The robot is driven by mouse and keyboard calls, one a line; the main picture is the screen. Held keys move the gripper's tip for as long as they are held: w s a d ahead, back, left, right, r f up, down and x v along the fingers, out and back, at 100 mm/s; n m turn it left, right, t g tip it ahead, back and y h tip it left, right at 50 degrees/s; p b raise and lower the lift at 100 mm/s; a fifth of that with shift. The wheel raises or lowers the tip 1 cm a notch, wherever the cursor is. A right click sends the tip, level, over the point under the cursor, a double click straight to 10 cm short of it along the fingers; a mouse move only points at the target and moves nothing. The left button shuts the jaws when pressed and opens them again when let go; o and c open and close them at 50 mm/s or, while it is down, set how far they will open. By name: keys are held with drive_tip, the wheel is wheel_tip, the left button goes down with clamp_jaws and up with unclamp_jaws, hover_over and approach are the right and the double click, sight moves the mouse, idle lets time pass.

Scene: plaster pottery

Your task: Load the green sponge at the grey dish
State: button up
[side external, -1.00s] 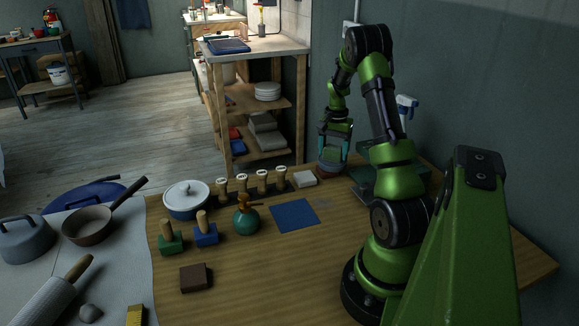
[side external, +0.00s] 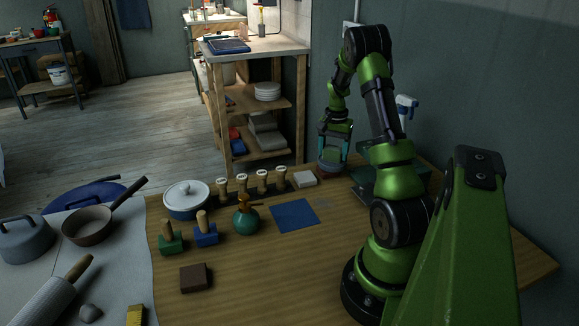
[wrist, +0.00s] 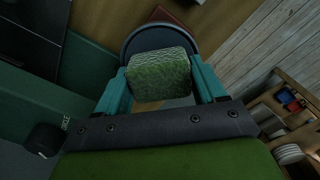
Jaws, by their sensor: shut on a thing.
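The green sponge (wrist: 158,78) is held between the two teal fingers of my gripper (wrist: 163,92) in the wrist view. The round dark grey dish (wrist: 145,38) shows behind and around the sponge there, partly covered by it. In the side external view, my gripper (side external: 333,160) points down at the dish (side external: 328,171) near the table's far edge. The sponge is hard to make out there, and I cannot tell whether it touches the dish.
A pale block (side external: 304,179) and a row of wooden-handled stamps (side external: 262,183) lie left of the dish. A dark green tray or box (side external: 360,187) stands close on the right. A blue cloth (side external: 295,216) lies in front, with bare table around it.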

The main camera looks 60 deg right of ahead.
sight(333, 148)
drive_tip(key=shift+r, duration=3.5)
drive_tip(key=w+a+r+n, duration=0.2)
drive_tip(key=w+a+n, duration=0.1)
drive_tip(key=w+a, duration=0.5)
drive_tip(key=w+a+r+n, duration=0.35)
drive_tip(key=w+a, duration=0.25)
drive_tip(key=a, duration=0.4)
drive_tip(key=s+a+r+n, duration=0.1)
drive_tip(key=a+n, duration=1)
drive_tip(key=a, duration=1)
drive_tip(key=shift+a+r, duration=0.15)
drive_tip(key=shift+a, duration=0.2)
